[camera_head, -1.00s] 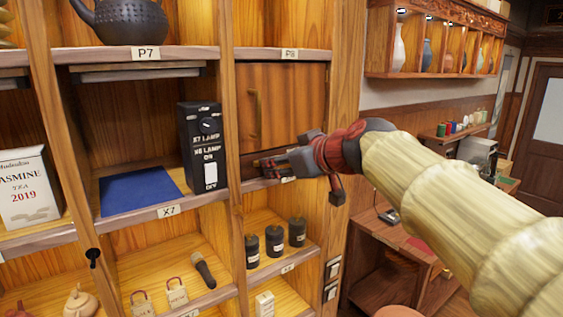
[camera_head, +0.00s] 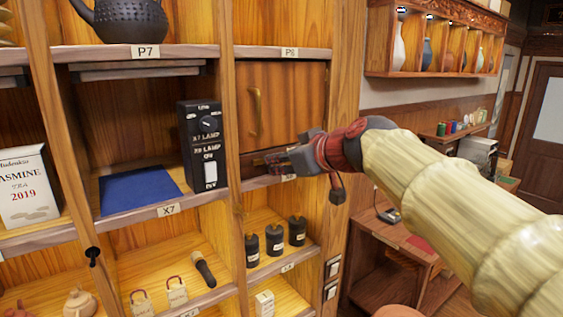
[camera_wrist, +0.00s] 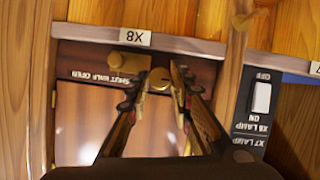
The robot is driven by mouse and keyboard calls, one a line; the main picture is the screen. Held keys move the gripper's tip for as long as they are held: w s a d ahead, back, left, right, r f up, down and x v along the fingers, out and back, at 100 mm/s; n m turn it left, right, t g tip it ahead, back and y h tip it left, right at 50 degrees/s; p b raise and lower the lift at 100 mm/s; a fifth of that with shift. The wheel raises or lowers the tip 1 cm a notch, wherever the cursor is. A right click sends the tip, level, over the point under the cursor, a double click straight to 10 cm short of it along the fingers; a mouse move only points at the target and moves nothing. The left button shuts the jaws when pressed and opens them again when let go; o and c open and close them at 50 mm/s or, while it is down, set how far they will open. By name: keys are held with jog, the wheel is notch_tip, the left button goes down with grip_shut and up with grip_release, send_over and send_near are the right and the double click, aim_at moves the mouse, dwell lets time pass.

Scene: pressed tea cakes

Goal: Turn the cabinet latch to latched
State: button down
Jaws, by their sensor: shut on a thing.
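The cabinet door (camera_head: 290,95) is a brown wooden panel in the shelf bay; it looks closed and also shows in the wrist view (camera_wrist: 85,115). A dark strip beside it carries lettering that seems to read "SHUT HALF OPEN", upside down in the wrist view. The brass latch (camera_wrist: 125,62) sits on that strip, with a round brass knob (camera_wrist: 160,79) between my fingers. My gripper (camera_wrist: 157,72) is shut on the latch; it also shows at the strip below the door in the head view (camera_head: 268,162). The fingers partly hide the latch, so its exact angle is unclear.
A black lamp switch box (camera_head: 203,145) stands left of the door, close to my gripper. A vertical door handle (camera_head: 256,112) is above it. Several black canisters (camera_head: 275,238) stand on the shelf below. Free room lies in front of the shelves.

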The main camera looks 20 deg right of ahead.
jog(key=m+b, duration=0.1)
jog(key=b, duration=0.1)
jog(key=m+y+b, duration=0.1)
jog(key=b, duration=0.1)
jog(key=shift+d+f+g+y, duration=0.2)
jog(key=shift+g+y, duration=0.1)
jog(key=m+y+b, duration=0.1)
jog(key=m+b, duration=0.1)
jog(key=m+y+b, duration=0.2)
jog(key=m, duration=0.1)
jog(key=m+y+b, duration=0.1)
jog(key=m+b, duration=0.1)
jog(key=shift+w+d+f+y, duration=0.1)
jog(key=shift+d+f+y, duration=0.05)
jog(key=shift+d+y, duration=0.15)
jog(key=m+y+b, duration=0.1)
jog(key=m+b, duration=0.1)
jog(key=m, duration=0.1)
jog(key=shift+m+y, duration=0.3)
jog(key=c, duration=1.6)
grip_release()
jog(key=shift+c, duration=0.2)
jog(key=shift+o, duration=0.3)
